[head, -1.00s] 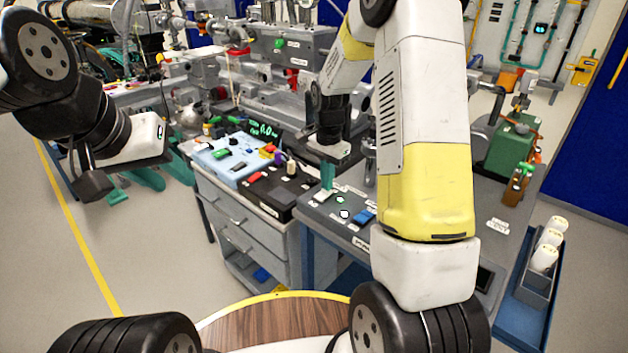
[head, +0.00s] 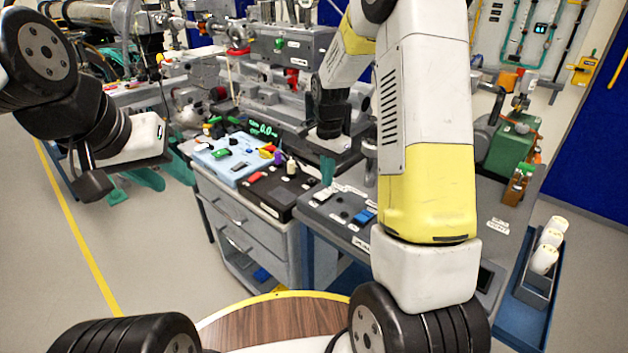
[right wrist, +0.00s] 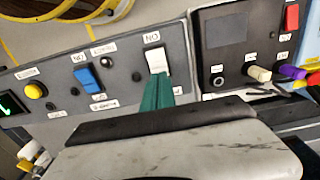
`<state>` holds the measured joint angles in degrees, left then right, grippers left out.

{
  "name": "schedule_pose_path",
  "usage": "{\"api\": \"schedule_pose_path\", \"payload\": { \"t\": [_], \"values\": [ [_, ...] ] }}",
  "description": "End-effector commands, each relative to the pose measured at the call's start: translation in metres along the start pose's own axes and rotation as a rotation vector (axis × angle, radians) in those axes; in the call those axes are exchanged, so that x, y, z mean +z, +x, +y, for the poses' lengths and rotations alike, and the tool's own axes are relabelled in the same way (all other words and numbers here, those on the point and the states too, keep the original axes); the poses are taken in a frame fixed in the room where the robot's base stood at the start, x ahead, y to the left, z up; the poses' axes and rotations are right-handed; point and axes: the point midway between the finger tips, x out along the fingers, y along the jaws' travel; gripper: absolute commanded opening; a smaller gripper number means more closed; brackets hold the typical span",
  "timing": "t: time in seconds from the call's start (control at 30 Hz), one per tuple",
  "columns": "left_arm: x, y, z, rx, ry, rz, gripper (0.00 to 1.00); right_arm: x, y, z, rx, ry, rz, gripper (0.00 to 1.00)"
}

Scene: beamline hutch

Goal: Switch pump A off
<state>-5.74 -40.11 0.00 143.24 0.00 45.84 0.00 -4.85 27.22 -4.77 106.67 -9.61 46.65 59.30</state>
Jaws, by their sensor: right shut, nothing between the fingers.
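A grey sloped switch panel (right wrist: 128,72) carries a white rocker switch (right wrist: 156,60) and a blue rocker switch (right wrist: 87,80), which also shows in the head view (head: 364,217). Their small labels appear upside down in the right wrist view; I cannot read which is pump A.
A black control box (right wrist: 238,45) with a red switch and knobs adjoins the panel. A yellow button (right wrist: 34,90) and green display (right wrist: 8,103) lie at the panel's other end. A light blue box (head: 222,165) and a green pump-like unit (head: 510,148) stand on the benches.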

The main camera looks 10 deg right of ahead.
Motion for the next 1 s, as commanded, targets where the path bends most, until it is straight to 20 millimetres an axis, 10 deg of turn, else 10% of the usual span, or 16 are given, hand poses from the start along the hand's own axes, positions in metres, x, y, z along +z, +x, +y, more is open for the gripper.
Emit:
{"api": "schedule_pose_path", "payload": {
  "t": [1.0],
  "values": [
    [0.0,0.0,0.0,0.0,0.0,0.0,0.36,0.002,-0.053,0.002,-0.011,-0.013,0.003,0.0]
  ]
}}
